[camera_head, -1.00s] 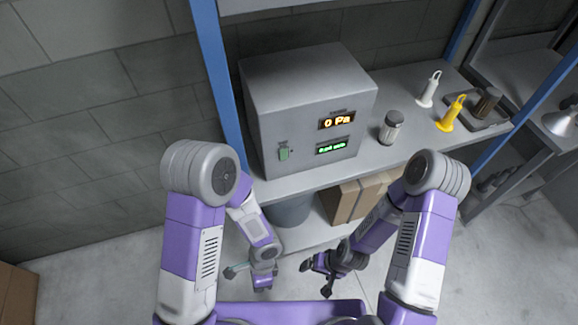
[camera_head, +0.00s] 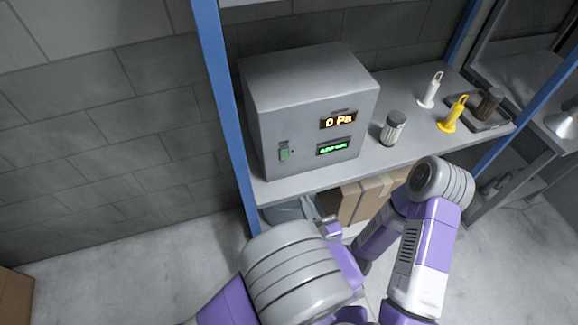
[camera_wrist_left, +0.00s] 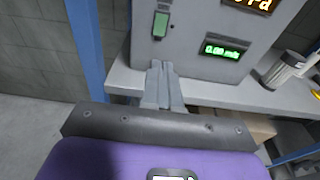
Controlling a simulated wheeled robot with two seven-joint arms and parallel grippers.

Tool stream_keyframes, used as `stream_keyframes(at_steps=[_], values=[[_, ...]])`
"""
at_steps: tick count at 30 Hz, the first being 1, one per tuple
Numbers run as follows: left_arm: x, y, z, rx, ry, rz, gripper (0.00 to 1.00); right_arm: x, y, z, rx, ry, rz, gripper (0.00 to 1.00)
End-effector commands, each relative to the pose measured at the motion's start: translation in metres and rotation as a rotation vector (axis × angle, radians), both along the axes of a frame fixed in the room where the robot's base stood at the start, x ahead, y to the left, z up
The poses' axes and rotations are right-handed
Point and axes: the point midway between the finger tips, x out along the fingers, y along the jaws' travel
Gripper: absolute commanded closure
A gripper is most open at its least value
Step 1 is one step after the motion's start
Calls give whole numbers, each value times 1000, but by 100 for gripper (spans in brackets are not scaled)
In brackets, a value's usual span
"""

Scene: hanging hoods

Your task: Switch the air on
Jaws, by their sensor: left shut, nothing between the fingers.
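A grey control box (camera_head: 310,110) stands on the shelf. A green switch (camera_head: 284,154) is low on the left of its front face; it also shows at the top of the left wrist view (camera_wrist_left: 160,24). An orange display (camera_head: 338,120) reads 0 Pa, with a smaller green display (camera_head: 336,148) below it. My left gripper (camera_head: 328,222) is in front of and below the shelf edge in the head view. In the left wrist view its fingers (camera_wrist_left: 159,68) are together and empty, just below the switch and apart from it. My right gripper is hidden behind my arms.
A blue post (camera_head: 224,110) rises just left of the box. A grey-lidded jar (camera_head: 392,128), a white holder (camera_head: 430,92), a yellow holder (camera_head: 453,114) and a tray (camera_head: 497,124) stand right of it. Cardboard boxes (camera_head: 372,194) sit under the shelf (camera_head: 330,180).

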Motion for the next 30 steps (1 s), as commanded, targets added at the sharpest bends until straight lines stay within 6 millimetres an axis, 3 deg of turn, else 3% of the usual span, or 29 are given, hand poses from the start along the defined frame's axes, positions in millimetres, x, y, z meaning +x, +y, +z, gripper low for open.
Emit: stream_keyframes(at_steps=[7,21,30], values=[[15,6,-3,0,3,6,100,0,0,-1,0,0,0,10],[105,36,-15,0,2,6,100,0,0,-5,0,0,0,10],[131,43,-18,-1,3,2,100,0,0,-6,0,0,0,10]])
